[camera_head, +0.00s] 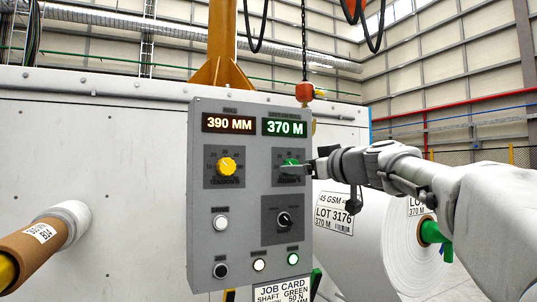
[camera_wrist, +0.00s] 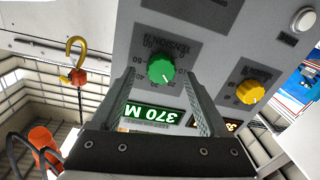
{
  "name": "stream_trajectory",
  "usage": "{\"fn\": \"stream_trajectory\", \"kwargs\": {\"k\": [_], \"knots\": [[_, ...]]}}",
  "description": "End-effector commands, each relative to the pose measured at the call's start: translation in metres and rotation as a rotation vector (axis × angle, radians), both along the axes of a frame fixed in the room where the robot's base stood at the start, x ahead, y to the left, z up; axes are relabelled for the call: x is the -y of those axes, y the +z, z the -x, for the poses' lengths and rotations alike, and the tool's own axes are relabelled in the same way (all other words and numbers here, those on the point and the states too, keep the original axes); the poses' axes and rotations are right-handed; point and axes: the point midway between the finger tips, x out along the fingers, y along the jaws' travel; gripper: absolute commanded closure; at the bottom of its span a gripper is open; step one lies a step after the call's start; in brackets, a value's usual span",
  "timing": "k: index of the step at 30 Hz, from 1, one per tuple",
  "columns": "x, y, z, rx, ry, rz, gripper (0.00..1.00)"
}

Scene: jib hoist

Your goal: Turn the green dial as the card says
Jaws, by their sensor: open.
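The green dial (camera_head: 289,164) sits on the right of the grey control panel (camera_head: 235,190), under a green display reading 370 M. My gripper (camera_head: 311,168) reaches in from the right and partly covers it. In the wrist view the green dial (camera_wrist: 160,67) lies between my open fingertips (camera_wrist: 159,84), with a gap on each side. Its white pointer mark points down and slightly right in that upside-down view. The job card (camera_head: 283,291) under the panel reads "SHAFT GREEN" and "50 N"; its lower part is cut off.
A yellow dial (camera_head: 226,165) is left of the green one, under a 390 MM display. A black selector (camera_head: 284,219) and several push buttons sit below. A large white roll (camera_head: 350,235) stands behind my arm. A hoist hook (camera_wrist: 76,55) hangs near the panel.

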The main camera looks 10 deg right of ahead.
Motion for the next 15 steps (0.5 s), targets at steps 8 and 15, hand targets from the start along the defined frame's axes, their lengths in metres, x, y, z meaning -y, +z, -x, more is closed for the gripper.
{"fn": "stream_trajectory", "kwargs": {"k": [8, 15], "knots": [[-0.006, 0.001, -0.012, -0.002, 0.002, 0.001, 0.22], [-0.007, -0.001, -0.013, -0.001, 0.001, 0.003, 0.22]]}}
